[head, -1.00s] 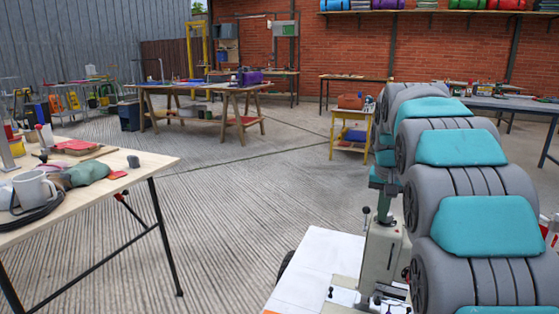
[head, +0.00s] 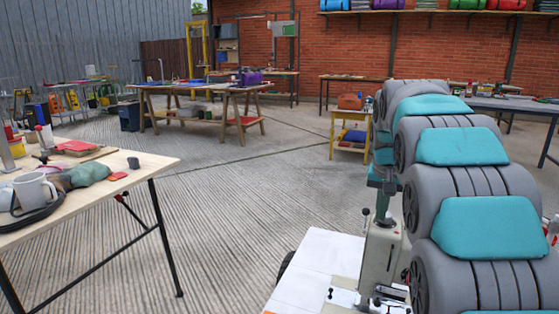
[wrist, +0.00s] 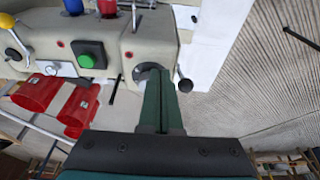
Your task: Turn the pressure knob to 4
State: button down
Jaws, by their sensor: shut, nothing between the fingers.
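My gripper (wrist: 161,76) is shut, its two dark green fingers side by side with nothing between them. In the wrist view its tips are at a dark round recess or knob (wrist: 143,72) on the end of a beige machine body (wrist: 115,38); the fingers hide part of it. I cannot tell whether they touch it. No number or pointer is readable, and I cannot tell for sure that this is the pressure knob. In the head view my gripper (head: 384,212) points down at the beige machine (head: 381,250).
Beside the fingers are a black ball-ended lever (wrist: 185,84), a green button (wrist: 87,61) and red cup-shaped parts (wrist: 38,93). A white panel (head: 318,264) lies left of the machine. A wooden table (head: 120,178) with a mug stands left; open concrete floor lies between.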

jog(key=shift+w+d+p+v, duration=0.1)
jog(key=shift+w+p+v, duration=0.2)
jog(key=shift+v, duration=0.5)
jog(key=shift+w+d+p+v, duration=0.1)
jog(key=shift+p+v, duration=0.35)
jog(key=shift+v, duration=0.35)
jog(key=shift+w+p+v, duration=0.15)
jog(key=shift+p+v, duration=0.2)
jog(key=shift+v, duration=0.5)
